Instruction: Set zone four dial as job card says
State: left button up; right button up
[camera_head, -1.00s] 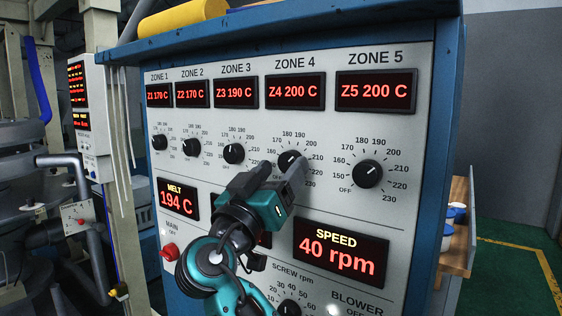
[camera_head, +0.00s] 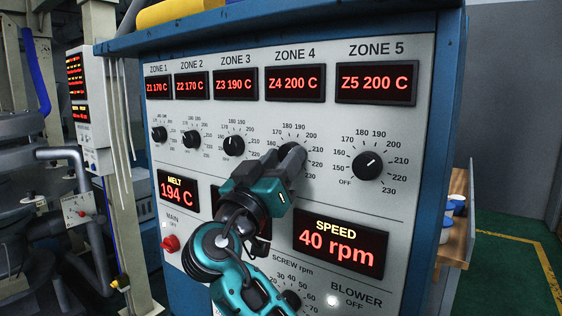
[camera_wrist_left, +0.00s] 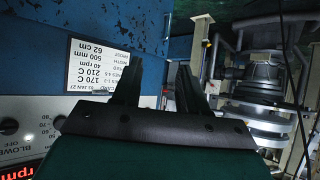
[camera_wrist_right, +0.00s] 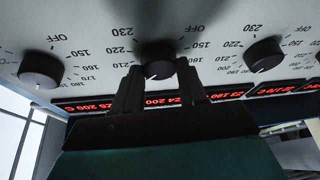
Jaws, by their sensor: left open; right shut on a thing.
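The zone four dial (camera_wrist_right: 158,60) is a black knob, mostly hidden by my right gripper (camera_head: 284,158) in the head view. The right fingers close around it from both sides in the right wrist view. The zone four display (camera_head: 295,84) reads Z4 200 C. The job card (camera_wrist_left: 97,63) shows upside down in the left wrist view, white on a blue surface. Its lines include 170 C, 210 C, 40 rpm, 500 mm and 62 cm; the labels beside them are partly hidden. My left gripper (camera_wrist_left: 156,82) is open and empty in front of the card, outside the head view.
The zone five dial (camera_head: 367,165) and zone three dial (camera_head: 234,146) flank the held one. The speed display (camera_head: 340,246) reads 40 rpm below. A red main switch (camera_head: 170,243) sits at the lower left. A yellow roll (camera_head: 180,13) lies on top of the cabinet.

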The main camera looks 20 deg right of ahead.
pick_arm(q)
notch_tip(320, 180, down, 9)
jog(key=w+d+b, duration=0.1)
jog(key=d+b, duration=0.1)
jog(key=b, duration=1.1)
jog(key=shift+w+d+h, duration=0.35)
jog(key=shift+h, duration=0.05)
pick_arm(e)
jog(key=shift+w+a+m+g+h, duration=0.1)
jog(key=shift+m+g+h, duration=0.5)
jog(key=shift+m, duration=0.9)
jog(key=shift+m+g+h, duration=0.45)
jog(key=shift+m+g, duration=0.3)
jog(key=shift+m, duration=0.75)
jog(key=shift+w+a+m+g+h, duration=0.1)
jog(key=shift+m+g+h, duration=0.5)
jog(key=shift+m, duration=0.9)
pick_arm(q)
jog(key=shift+f+b, duration=0.1)
jog(key=shift+b, duration=0.2)
pick_arm(e)
jog(key=o, duration=1.1)
jog(key=shift+c, duration=0.2)
pick_arm(q)
jog(key=shift+s+f+b, duration=0.1)
jog(key=shift+f+b, duration=0.3)
jog(key=shift+f, duration=0.1)
pick_arm(e)
jog(key=v, duration=1.3)
